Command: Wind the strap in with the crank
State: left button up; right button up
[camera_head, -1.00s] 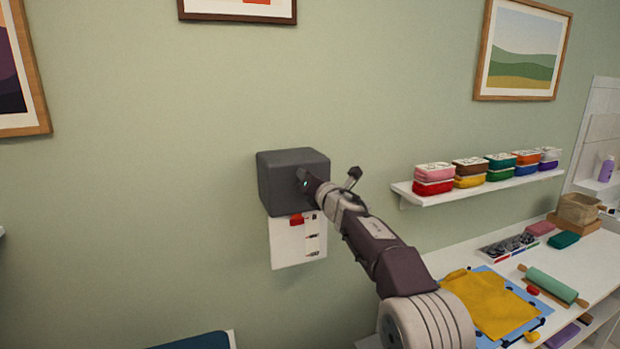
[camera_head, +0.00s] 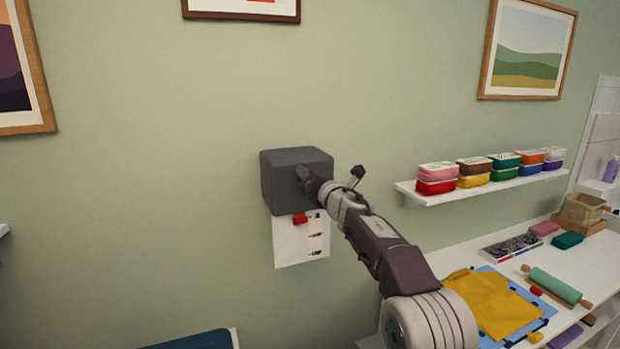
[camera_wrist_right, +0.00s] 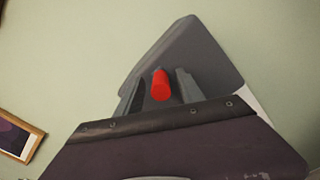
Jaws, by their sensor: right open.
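A dark grey box (camera_head: 284,181) is fixed to the wall in the head view, with a white printed sheet (camera_head: 290,241) below it. A small red piece (camera_head: 300,218) shows at the box's lower edge; I cannot tell whether it is strap or handle. My right gripper (camera_head: 304,176) is in front of the box. In the right wrist view, a red cylindrical grip (camera_wrist_right: 161,86) stands between the two open fingers of the right gripper (camera_wrist_right: 158,90), with the grey box (camera_wrist_right: 190,52) behind. The crank arm and the strap cannot be made out. My left gripper is out of view.
A wall shelf (camera_head: 480,186) with several coloured boxes is right of my arm. Below it, a white worktop (camera_head: 505,251) holds yellow cloth (camera_head: 492,303), a green rolling pin (camera_head: 555,286) and a tray.

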jog(key=shift+f, duration=0.1)
jog(key=shift+s+d+f+b, duration=0.1)
jog(key=shift+s+b, duration=0.1)
jog(key=shift+b, duration=0.25)
jog(key=b+v, duration=0.4)
jog(key=v, duration=0.4)
jog(key=shift+s+b, duration=0.3)
jog(key=shift+b, duration=0.05)
jog(key=shift+w, duration=0.1)
